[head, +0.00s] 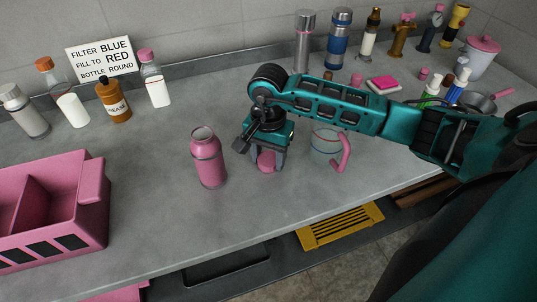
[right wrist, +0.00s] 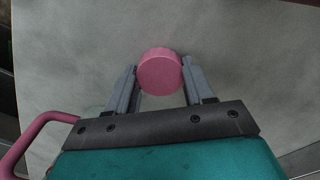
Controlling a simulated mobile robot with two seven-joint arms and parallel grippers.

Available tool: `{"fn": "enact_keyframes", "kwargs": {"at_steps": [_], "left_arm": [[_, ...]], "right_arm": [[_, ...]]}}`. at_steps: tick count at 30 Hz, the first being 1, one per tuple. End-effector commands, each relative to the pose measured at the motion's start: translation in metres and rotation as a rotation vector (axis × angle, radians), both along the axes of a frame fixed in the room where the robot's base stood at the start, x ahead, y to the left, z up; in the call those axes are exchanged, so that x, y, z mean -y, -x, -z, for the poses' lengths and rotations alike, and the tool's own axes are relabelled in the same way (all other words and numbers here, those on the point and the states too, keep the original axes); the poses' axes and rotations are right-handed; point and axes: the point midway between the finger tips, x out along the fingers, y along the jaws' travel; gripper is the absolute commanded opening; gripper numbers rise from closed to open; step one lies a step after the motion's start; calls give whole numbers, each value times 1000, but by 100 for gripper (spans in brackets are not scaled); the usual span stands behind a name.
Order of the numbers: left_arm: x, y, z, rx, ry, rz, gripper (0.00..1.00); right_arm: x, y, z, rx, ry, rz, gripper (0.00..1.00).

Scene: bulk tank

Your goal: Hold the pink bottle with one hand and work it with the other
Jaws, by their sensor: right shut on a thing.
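The pink bottle (head: 208,160) stands upright on the grey counter, left of my right gripper. Its top looks open, with no cap on it. My right gripper (head: 267,158) points down at the counter beside the bottle, apart from it. It is shut on a round pink cap (right wrist: 160,73), which shows between the two fingertips in the right wrist view. In the head view the cap (head: 266,161) is low, near the counter; I cannot tell if it touches. My left gripper is in neither view.
A clear jug (head: 323,146) with a pink handle stands just right of my right gripper. A pink divided crate (head: 92,205) is at the left. Several bottles and a sign (head: 101,60) line the back. The counter in front of the pink bottle is clear.

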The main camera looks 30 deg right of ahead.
Motion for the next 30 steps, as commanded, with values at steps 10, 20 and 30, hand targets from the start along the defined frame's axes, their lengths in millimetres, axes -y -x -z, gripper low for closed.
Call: {"fn": "enact_keyframes", "kwargs": {"at_steps": [10, 20, 30], "left_arm": [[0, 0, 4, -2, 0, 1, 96], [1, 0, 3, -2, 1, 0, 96], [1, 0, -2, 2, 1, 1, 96]], "right_arm": [[0, 0, 3, 0, 0, 0, 66], [0, 0, 2, -1, 0, 0, 78], [0, -2, -40, 6, 1, -1, 78]]}}
